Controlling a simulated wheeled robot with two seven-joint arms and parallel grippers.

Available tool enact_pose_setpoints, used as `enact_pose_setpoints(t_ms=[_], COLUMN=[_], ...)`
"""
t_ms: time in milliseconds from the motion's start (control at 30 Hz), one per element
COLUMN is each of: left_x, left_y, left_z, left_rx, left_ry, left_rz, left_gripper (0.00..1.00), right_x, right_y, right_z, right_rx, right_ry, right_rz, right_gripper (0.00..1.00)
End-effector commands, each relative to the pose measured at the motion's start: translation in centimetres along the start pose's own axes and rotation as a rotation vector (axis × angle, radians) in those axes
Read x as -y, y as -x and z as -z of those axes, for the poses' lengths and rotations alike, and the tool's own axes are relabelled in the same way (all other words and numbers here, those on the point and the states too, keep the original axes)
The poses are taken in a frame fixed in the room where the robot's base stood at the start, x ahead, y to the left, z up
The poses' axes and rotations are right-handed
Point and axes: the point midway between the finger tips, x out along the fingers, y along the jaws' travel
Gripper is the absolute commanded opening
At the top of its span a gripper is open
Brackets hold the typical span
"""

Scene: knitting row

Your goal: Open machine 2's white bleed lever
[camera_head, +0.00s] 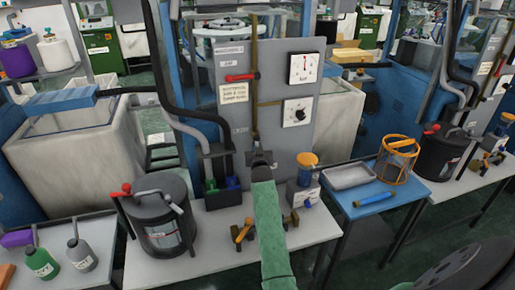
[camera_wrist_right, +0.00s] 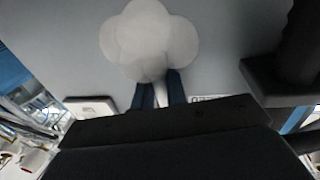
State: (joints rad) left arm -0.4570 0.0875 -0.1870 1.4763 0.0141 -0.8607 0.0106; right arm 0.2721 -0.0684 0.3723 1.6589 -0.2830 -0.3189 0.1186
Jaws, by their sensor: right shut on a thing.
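My right gripper (camera_head: 260,158) is at the lower part of the grey machine panel (camera_head: 315,137), its arm reaching up from the bottom of the head view. In the right wrist view, my right gripper (camera_wrist_right: 160,92) has its two dark fingers shut on the narrow white stem of the white bleed lever (camera_wrist_right: 148,38). The lever's rounded, lobed white end stands out beyond the fingertips against the grey panel. In the head view the lever is hidden by the gripper. My left gripper is not in view.
A black lidded pot (camera_head: 160,215) stands left on the white bench (camera_head: 213,262). A small orange-topped device (camera_head: 305,180) stands close right of my arm.

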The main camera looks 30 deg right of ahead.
Motion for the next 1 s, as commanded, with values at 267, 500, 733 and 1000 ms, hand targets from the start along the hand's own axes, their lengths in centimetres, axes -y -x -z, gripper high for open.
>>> enact_pose_setpoints(t_ms=[267, 500, 733, 1000], left_x=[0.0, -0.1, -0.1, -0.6], left_y=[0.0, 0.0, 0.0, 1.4], left_z=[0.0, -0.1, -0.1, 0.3], left_rx=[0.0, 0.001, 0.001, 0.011], left_ry=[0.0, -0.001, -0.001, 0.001], left_rz=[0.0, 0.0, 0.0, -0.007], left_gripper=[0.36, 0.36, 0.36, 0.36], right_x=[0.1, 0.1, 0.1, 0.1], right_y=[0.1, 0.1, 0.0, 2.1], right_z=[-0.3, -0.2, -0.1, -0.4], right_rx=[0.005, 0.004, 0.002, 0.002], right_ry=[-0.007, -0.006, -0.006, -0.006], right_rz=[0.001, 0.001, 0.001, 0.001], right_gripper=[0.0, 0.33, 0.33, 0.33])
